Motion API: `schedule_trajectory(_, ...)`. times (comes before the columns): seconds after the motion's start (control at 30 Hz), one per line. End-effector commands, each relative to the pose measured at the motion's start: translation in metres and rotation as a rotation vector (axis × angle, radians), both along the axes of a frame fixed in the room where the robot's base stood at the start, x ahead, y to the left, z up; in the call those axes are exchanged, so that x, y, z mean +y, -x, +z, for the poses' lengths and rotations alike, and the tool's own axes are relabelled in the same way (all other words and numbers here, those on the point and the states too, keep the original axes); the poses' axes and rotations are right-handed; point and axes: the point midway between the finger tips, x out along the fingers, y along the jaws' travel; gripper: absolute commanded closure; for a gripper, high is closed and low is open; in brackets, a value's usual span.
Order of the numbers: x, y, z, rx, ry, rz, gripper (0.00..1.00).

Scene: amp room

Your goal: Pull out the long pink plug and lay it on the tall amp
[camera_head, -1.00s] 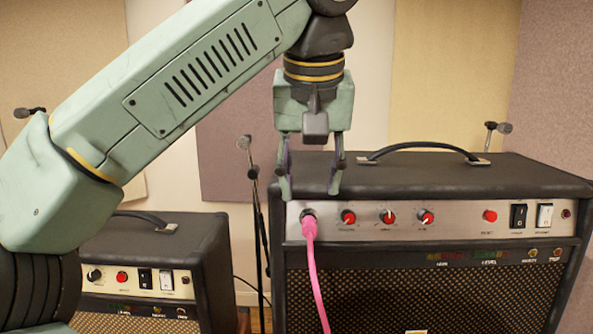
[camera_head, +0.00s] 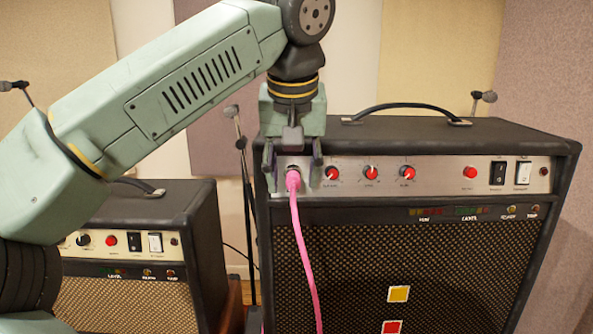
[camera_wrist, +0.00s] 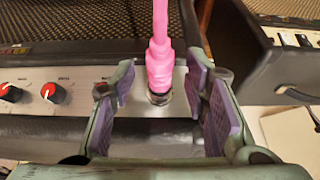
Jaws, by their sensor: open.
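The long pink plug (camera_head: 293,182) sits in a jack at the left end of the tall amp's control panel, with its pink cable hanging down the front. The tall amp (camera_head: 400,140) is black with a silver panel and a flat top with a handle. My gripper (camera_head: 292,165) is open, pointing down at the panel's left end, with one finger on each side of the plug. In the wrist view the plug (camera_wrist: 160,72) lies between the open purple-padded fingers, with gaps on both sides; I cannot see any contact.
A smaller amp (camera_head: 140,230) stands lower at the left. A microphone stand (camera_head: 243,180) rises between the amps. The tall amp's panel has red knobs (camera_head: 370,172) and switches (camera_head: 498,173). Its handle (camera_head: 405,108) crosses the top, which is otherwise clear.

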Motion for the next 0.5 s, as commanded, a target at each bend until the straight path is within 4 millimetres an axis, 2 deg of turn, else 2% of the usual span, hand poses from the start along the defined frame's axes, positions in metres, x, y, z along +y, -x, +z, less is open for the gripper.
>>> schedule_trajectory(0.07,-0.0001,0.0,0.0001,0.0,0.0,0.0,0.6)
schedule_trajectory(0.5,-0.0003,0.0001,0.0003,0.0,0.0,0.0,0.89)
